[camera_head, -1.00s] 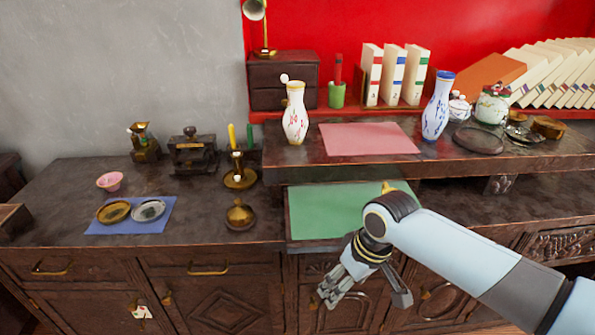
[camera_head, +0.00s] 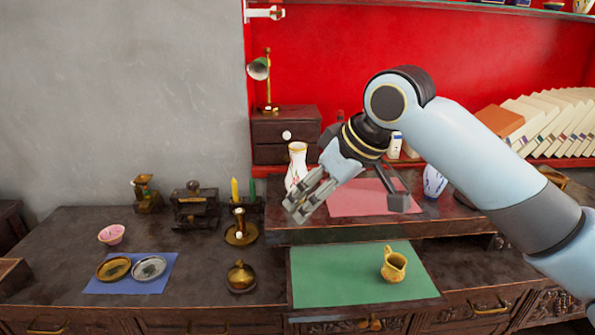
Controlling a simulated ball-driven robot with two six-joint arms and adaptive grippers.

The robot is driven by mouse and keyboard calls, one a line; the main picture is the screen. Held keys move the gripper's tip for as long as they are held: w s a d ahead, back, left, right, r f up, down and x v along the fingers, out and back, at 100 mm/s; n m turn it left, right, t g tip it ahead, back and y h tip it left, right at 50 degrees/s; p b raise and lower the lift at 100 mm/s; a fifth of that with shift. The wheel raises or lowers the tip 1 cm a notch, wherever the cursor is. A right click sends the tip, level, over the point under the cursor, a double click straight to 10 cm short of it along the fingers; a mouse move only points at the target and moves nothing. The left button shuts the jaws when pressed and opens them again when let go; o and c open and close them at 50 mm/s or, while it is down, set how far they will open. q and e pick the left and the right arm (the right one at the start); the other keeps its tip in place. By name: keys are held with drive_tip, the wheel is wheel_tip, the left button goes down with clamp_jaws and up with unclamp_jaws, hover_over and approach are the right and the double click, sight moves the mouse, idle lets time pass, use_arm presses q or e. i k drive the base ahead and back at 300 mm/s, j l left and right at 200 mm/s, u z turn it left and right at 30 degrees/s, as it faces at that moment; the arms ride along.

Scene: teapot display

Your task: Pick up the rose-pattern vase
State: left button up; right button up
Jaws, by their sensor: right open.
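The rose-pattern vase (camera_head: 297,162) is white with red flowers and a gold rim. It stands upright on the raised shelf, left of the pink mat, its lower part hidden behind my gripper's fingers. My right gripper (camera_head: 350,208) is open and empty. In the picture its fingers lie over the vase's lower right side and the pink mat; I cannot tell whether they touch the vase. A blue-pattern vase (camera_head: 433,182) stands to the right, partly hidden by my right arm. My left gripper is not in view.
The pink mat (camera_head: 345,203) lies on the raised shelf. A small drawer box (camera_head: 284,128) with a brass lamp (camera_head: 266,80) stands behind the vase. A gold jug (camera_head: 393,265) stands on the green mat (camera_head: 330,277) below. Books (camera_head: 545,125) lean at the right.

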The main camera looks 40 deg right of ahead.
sight(298, 169)
drive_tip(key=i+l, duration=0.75)
